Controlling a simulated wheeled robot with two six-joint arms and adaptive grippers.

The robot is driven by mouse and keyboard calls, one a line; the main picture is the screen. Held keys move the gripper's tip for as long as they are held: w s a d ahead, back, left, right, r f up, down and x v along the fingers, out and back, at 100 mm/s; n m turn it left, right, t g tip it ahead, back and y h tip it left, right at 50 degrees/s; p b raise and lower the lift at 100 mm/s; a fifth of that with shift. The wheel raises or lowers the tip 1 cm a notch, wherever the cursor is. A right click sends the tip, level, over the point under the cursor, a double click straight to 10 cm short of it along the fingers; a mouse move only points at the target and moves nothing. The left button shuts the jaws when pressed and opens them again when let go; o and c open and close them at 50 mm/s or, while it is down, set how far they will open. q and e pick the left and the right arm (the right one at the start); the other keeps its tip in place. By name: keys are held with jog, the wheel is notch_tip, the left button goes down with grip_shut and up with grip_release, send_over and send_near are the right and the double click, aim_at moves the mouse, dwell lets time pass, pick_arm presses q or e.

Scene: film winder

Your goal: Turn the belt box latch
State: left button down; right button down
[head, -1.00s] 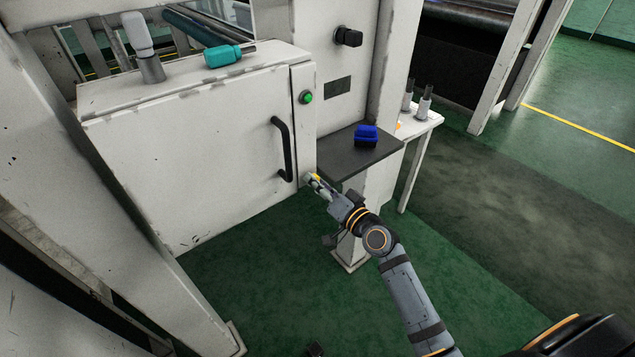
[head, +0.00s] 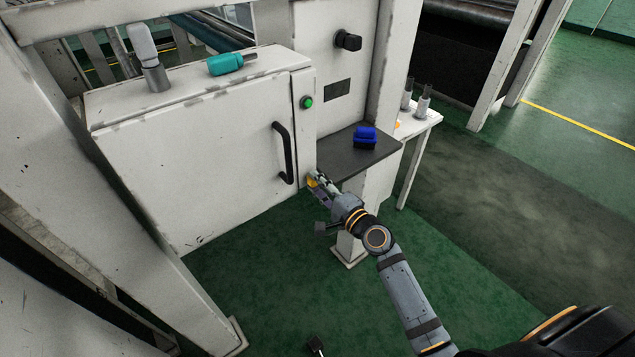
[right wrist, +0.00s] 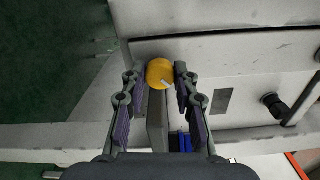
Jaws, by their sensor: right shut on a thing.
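The belt box (head: 200,165) is a worn white cabinet with a closed front and a black bar handle (head: 283,152). Its latch is a round yellow knob (head: 311,181), low beside the handle. In the right wrist view the yellow knob (right wrist: 158,72) sits between the fingertips, with a pale mark at its lower right edge. My right gripper (head: 316,182) is shut on the knob, and its fingers (right wrist: 160,85) lie on either side of it. The fingers partly hide the knob in the head view. My left gripper is not in view.
A green button (head: 307,102) is above the latch. A grey shelf (head: 345,160) with a blue-and-black object (head: 366,138) juts out just right of my gripper. A teal bottle (head: 228,64) lies on the box top. Green floor is open at right.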

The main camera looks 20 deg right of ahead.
jog(key=shift+m+p, duration=0.3)
jog(key=shift+m, duration=0.8)
jog(key=shift+f, duration=0.1)
jog(key=c, duration=1.3)
grip_release()
jog(key=v, duration=0.7)
jog(key=shift+s, duration=0.25)
jog(key=shift+d, duration=0.1)
